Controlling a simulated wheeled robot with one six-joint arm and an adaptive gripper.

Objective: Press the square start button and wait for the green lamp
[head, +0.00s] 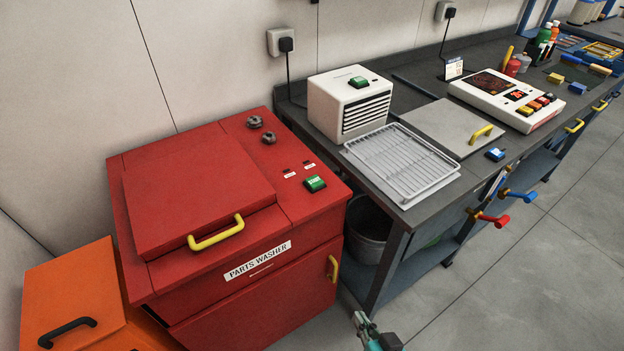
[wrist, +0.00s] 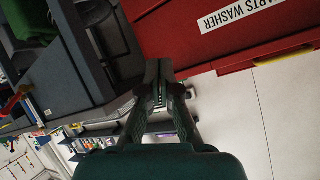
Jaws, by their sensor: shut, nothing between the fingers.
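The red parts washer (head: 255,245) stands at the centre left in the head view, lid closed. A square green button marked START (head: 315,183) sits on its top panel at the right. Two tiny indicators with white labels (head: 290,174) lie behind the button; I see no green glow there. My gripper (head: 360,319) is at the bottom edge of the head view, low in front of the washer and apart from the button. In the wrist view my gripper (wrist: 159,70) is shut and empty, with the washer front (wrist: 165,35) beyond it. The button is not visible in the wrist view.
A white box with a green button (head: 358,82), a wire rack (head: 402,160) and a control unit (head: 508,98) stand on the grey bench (head: 470,172). An orange cabinet (head: 62,290) is at left. The right floor is clear.

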